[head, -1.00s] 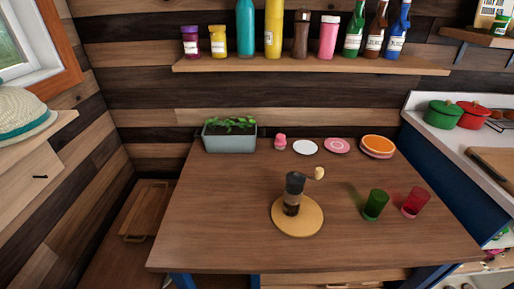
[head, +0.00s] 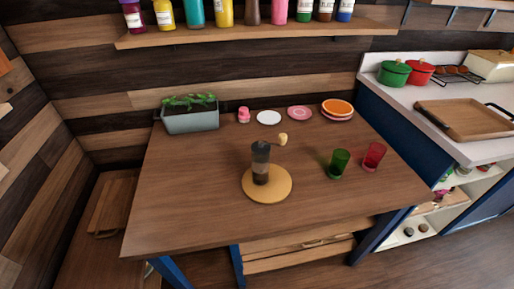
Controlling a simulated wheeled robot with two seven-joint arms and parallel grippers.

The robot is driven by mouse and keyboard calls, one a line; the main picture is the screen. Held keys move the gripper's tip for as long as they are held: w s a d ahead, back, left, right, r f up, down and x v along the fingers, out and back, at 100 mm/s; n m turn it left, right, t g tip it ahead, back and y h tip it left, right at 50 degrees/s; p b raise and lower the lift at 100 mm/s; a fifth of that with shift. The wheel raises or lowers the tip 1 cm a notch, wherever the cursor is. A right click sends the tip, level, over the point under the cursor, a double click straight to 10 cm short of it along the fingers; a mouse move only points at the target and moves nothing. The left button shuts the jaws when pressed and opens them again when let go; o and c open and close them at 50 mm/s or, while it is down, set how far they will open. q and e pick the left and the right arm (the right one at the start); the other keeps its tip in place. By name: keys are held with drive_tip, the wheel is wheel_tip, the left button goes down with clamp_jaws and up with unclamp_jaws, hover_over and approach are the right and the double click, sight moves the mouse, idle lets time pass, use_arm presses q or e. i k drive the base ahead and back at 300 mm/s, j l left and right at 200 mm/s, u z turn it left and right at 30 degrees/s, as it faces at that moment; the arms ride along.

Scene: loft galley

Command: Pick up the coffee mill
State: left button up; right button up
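The coffee mill (head: 261,164) is dark with a see-through lower body and a crank arm ending in a pale knob on its right. It stands upright on a round wooden board (head: 280,190) on the brown table (head: 200,205), near the middle. Neither of my grippers shows in the head view.
A green glass (head: 339,163) and a red glass (head: 373,156) stand to the right of the mill. Behind it are a planter (head: 191,114), a pink jar (head: 243,115), a white plate (head: 269,117), a pink plate (head: 299,113) and an orange-topped plate stack (head: 338,107). The table's front left is clear.

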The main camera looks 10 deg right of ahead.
sight(260, 155)
drive_tip(key=k+l+u, duration=0.15)
drive_tip(key=u, duration=0.25)
drive_tip(key=k+l+u, duration=0.15)
drive_tip(key=u, duration=0.3)
drive_tip(key=k+l+u, duration=0.15)
drive_tip(key=u, duration=0.25)
drive_tip(key=k+j, duration=0.05)
